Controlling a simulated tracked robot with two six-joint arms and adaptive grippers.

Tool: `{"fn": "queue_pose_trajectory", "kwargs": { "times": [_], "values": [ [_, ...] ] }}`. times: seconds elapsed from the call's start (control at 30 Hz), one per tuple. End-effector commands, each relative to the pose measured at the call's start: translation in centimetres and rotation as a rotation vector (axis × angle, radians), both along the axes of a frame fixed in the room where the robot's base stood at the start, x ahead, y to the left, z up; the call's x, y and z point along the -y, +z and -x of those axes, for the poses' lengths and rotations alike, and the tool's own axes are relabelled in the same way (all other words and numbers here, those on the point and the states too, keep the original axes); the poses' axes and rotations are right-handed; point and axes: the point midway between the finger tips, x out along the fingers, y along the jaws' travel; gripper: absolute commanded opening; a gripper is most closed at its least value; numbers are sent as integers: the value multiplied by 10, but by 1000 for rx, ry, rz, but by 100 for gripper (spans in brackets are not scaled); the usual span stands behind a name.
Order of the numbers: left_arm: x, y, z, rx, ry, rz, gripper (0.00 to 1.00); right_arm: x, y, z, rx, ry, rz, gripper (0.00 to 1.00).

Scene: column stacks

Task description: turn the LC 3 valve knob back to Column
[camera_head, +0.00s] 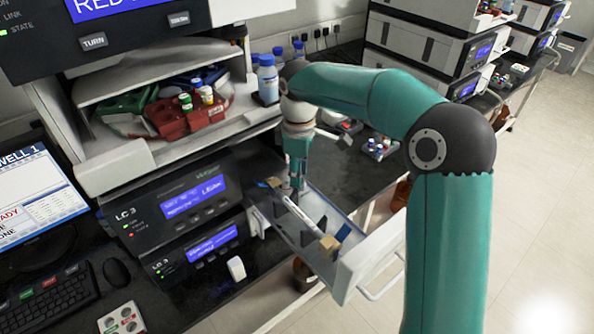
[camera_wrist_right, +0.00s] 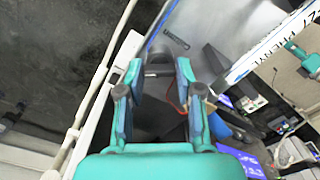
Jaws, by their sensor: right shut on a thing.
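The LC 3 unit (camera_head: 183,203) stands on the bench with a lit blue display, and its open drawer (camera_head: 352,268) sticks out on the right. My right gripper (camera_head: 296,190) reaches down into the back part of the drawer. In the right wrist view, my right gripper (camera_wrist_right: 159,78) has its fingers either side of a dark grey piece (camera_wrist_right: 158,57), which looks like the valve knob. The fingers are shut on it. A white labelled column (camera_head: 303,217) lies in the drawer beside the gripper. My left gripper is out of view.
Tan blocks (camera_head: 329,246) and dark dividers sit in the drawer. A shelf with red and green racks (camera_head: 180,119) and bottles (camera_head: 267,80) is above LC 3. A keyboard (camera_head: 55,303) and mouse (camera_head: 117,273) lie at left. Open floor is at right.

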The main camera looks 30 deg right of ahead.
Motion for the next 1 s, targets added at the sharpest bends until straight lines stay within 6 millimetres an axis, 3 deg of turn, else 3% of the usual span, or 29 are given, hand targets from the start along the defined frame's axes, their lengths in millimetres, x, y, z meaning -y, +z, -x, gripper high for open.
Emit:
{"fn": "queue_pose_trajectory", "kwargs": {
  "times": [1.0],
  "values": [
    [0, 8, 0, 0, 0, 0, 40, 0, 0, 0, 0, -938, 3, 0]
  ]
}}
